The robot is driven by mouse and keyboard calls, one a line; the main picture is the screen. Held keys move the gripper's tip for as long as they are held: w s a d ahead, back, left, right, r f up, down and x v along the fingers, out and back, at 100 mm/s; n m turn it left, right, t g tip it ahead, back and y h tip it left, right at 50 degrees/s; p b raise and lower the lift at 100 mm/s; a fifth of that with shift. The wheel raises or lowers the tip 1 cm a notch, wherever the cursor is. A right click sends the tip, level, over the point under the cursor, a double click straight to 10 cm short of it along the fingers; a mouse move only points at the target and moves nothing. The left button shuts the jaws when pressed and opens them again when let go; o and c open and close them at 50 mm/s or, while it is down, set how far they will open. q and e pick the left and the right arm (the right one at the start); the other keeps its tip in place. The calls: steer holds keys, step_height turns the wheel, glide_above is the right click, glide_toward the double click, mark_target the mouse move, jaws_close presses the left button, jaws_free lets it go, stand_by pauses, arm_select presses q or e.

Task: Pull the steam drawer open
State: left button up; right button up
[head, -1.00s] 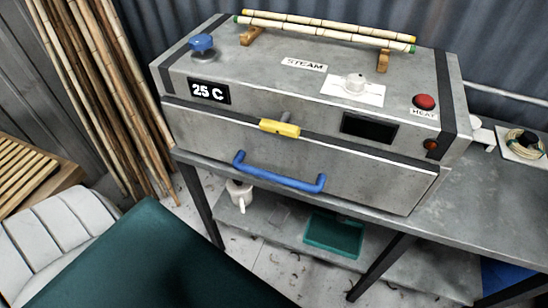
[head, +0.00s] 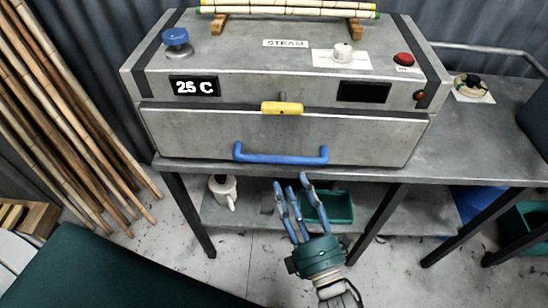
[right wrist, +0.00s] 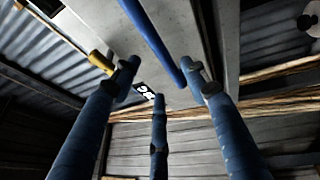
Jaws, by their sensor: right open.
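The steam drawer (head: 190,138) is the grey lower front of the steam box (head: 240,60). It looks shut, flush under the box's upper part. Its blue bar handle (head: 280,158) runs across the lower front, and a yellow latch grip (head: 282,108) sits above it. My right gripper (head: 294,190) is open and empty, below and in front of the handle, with its blue fingers pointing up. In the right wrist view the blue handle (right wrist: 150,38) crosses above and between the open fingers, apart from the palm. Whether a fingertip touches it, I cannot tell. My left gripper is out of view.
The box stands on a grey metal table (head: 470,145) with a lower shelf. Bamboo poles (head: 60,120) lean at the left. A dark green surface (head: 120,265) fills the lower left.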

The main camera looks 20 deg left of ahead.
mark_target(280, 162)
steer(key=x, duration=0.3)
steer(key=shift+w+r+p, duration=0.25)
steer(key=shift+w+p, duration=0.05)
steer(key=shift+p, duration=0.1)
steer(key=p+x, duration=0.1)
steer(key=x, duration=0.4)
steer(key=shift+a+f, duration=0.15)
steer(key=shift+a, duration=0.1)
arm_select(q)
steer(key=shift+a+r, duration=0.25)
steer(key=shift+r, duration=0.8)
arm_select(e)
steer(key=shift+w+a, duration=0.2)
steer(key=shift+w, duration=0.1)
steer(key=shift+c, duration=0.3)
jaws_close()
